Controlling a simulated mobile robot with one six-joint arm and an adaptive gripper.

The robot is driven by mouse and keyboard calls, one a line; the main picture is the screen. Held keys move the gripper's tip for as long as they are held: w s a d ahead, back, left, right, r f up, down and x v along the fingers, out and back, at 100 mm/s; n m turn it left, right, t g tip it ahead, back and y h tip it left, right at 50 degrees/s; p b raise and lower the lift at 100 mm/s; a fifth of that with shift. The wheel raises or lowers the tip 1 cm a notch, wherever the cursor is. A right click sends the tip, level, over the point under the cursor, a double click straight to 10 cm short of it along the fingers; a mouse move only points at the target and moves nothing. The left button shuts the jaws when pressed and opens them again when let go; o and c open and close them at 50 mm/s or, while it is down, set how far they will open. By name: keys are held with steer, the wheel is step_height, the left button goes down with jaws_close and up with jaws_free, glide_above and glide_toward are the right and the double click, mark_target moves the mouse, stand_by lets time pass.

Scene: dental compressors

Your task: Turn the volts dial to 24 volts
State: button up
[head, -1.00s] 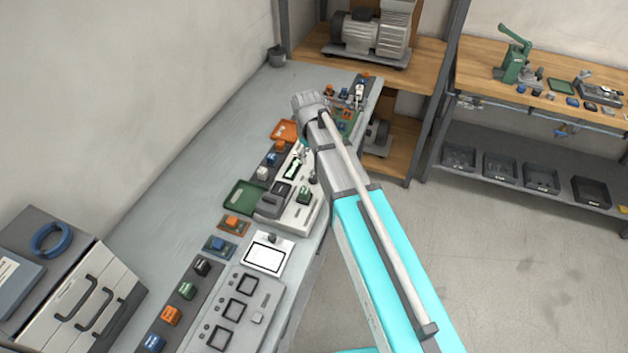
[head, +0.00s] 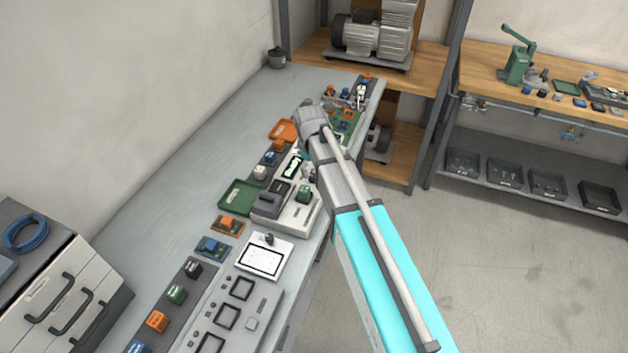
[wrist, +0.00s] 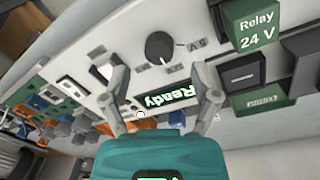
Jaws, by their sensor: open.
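A black round dial (wrist: 160,47) with a pale pointer mark sits on a white panel in the wrist view; small markings beside it are too small to read fully. Next to it is a lit display (wrist: 168,97) reading "Ready", which appears upside down. My gripper (wrist: 162,75) is open and empty, its two fingers spread on either side of the display, the dial just beyond the tips. I cannot tell whether the fingers touch the panel. In the head view the white unit (head: 297,216) stands on the bench; my arm hides the dial and most of the gripper.
A green block marked "Relay 24 V" (wrist: 257,25) sits beside the dial. A grey block (wrist: 243,70) is below it. On the bench are a green tray (head: 240,195), an orange tray (head: 283,131) and a white-framed panel (head: 263,257). Bare bench (head: 190,150) lies along the wall.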

mark_target(314, 176)
steer(key=shift+f+b, duration=1.45)
steer(key=shift+f, duration=0.25)
steer(key=c, duration=1)
steer(key=shift+d, duration=0.15)
jaws_close()
